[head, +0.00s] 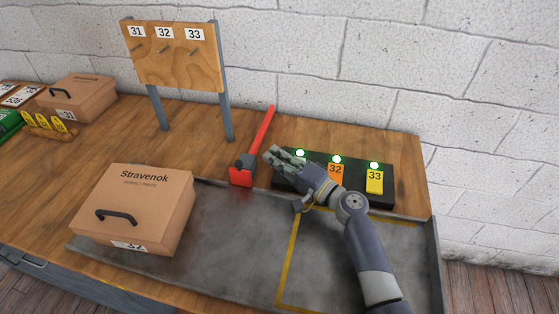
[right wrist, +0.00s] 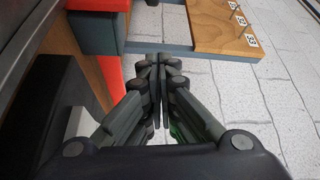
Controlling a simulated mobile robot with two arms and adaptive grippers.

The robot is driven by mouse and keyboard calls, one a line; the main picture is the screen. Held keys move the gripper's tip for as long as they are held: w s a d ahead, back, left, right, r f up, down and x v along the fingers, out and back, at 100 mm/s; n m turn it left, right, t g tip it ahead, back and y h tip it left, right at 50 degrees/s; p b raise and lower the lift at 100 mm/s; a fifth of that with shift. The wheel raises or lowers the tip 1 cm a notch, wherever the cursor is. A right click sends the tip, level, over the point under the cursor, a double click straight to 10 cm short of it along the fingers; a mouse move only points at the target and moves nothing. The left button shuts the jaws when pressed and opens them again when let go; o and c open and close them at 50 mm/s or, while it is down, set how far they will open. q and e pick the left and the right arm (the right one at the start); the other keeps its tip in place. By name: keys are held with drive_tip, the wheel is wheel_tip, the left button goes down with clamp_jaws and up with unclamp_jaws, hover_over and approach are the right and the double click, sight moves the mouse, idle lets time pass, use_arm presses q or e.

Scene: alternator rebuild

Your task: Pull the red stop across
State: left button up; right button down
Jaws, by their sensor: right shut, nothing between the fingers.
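The red stop is a long red bar (head: 266,128) on a dark grey pivot with a red block at its lower end. It stands at the back edge of the grey tray, left of the black tag block, with its bar slanting up and to the right. My right gripper (head: 270,154) is shut and empty, just right of the pivot and the lower bar. In the right wrist view the closed fingertips (right wrist: 157,62) are beside a red surface (right wrist: 110,76), probably the stop; I cannot tell whether they touch. My left gripper is not in view.
The black block (head: 355,186) with green lights and tags 32 and 33 lies under and beside my right forearm. The Stravenok box (head: 137,205) sits on the left of the grey tray (head: 235,240). A hook board (head: 172,68) stands behind. The tray's middle is clear.

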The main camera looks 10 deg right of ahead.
drive_tip(key=a, duration=0.2)
drive_tip(key=a+p, duration=0.1)
drive_tip(key=a, duration=0.1)
drive_tip(key=w+a+p, duration=0.1)
drive_tip(key=shift+a+f, duration=0.2)
drive_tip(key=shift+a, duration=0.2)
drive_tip(key=shift+w, duration=0.1)
